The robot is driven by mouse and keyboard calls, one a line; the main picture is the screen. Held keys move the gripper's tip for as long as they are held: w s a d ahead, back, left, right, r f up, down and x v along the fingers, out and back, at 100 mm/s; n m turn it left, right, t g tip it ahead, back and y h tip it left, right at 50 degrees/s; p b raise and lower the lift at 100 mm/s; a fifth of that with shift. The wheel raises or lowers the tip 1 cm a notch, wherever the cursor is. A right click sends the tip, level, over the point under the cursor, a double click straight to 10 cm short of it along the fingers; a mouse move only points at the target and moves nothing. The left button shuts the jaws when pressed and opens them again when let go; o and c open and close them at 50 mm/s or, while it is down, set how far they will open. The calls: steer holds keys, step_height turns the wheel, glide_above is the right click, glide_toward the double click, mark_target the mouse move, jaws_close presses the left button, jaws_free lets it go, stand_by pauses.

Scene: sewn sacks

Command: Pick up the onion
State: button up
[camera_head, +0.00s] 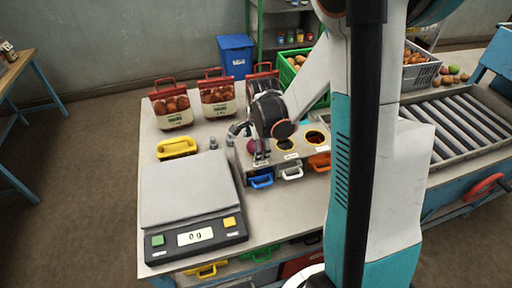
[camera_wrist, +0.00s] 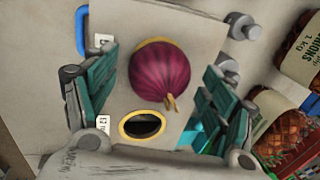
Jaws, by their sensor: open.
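The onion (camera_wrist: 160,77) is round and purple-red with a dry stem tip pointing down in the wrist view. It sits on a yellow-rimmed hole of a pale board (camera_wrist: 185,25); only part of that rim shows behind it. In the head view a small purple bit of the onion (camera_head: 251,146) shows under my gripper (camera_head: 249,142). My gripper (camera_wrist: 157,98) is open, its green-padded fingers on either side of the onion, with gaps between. Whether the fingertips reach down to the onion's height I cannot tell.
A second yellow-rimmed hole (camera_wrist: 142,124) lies next to the onion. Onion bags (camera_head: 171,106) stand behind on the table. A scale (camera_head: 187,190) reading 0 g and a yellow-handled item (camera_head: 177,148) are at left. A green crate (camera_head: 291,72) and roller conveyor (camera_head: 465,125) are further off.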

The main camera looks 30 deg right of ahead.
steer(key=shift+c, duration=0.2)
steer(key=c, duration=1.3)
steer(key=shift+r, duration=0.1)
